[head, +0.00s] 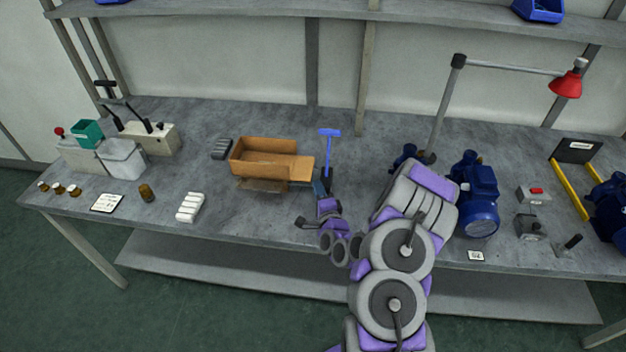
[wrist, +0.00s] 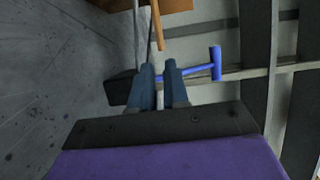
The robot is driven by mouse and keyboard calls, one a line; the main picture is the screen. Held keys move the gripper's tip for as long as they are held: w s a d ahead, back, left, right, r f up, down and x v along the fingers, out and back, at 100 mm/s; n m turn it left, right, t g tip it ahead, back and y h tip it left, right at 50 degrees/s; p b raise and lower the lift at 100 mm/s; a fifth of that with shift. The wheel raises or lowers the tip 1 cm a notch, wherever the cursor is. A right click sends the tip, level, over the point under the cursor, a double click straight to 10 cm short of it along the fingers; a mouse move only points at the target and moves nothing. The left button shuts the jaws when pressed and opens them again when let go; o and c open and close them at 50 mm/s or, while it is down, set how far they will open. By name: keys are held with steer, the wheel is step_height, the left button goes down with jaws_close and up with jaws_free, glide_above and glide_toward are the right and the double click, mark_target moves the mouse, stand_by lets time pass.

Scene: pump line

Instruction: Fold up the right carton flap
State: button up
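The open orange-brown carton (head: 238,163) sits left of centre on the bench. Its right flap (head: 301,170) sticks out to the right, roughly level. Its front flap (head: 262,185) hangs outward and down. My gripper (head: 321,186) is just right of and in front of the right flap. The carton's body (wrist: 175,18) is cut off at the top.
A dark block (head: 221,149) lies left of the carton, white pieces (head: 190,207) in front. A blue pump (head: 479,200) stands right of my arm.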

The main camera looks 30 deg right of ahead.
mark_target(303, 168)
steer(key=w, duration=0.2)
steer(key=w+d+b, duration=0.1)
steer(key=w, duration=0.4)
steer(key=shift+w+d+b, duration=0.15)
steer(key=shift+d+b, duration=0.15)
steer(key=shift+b, duration=0.05)
jaws_close()
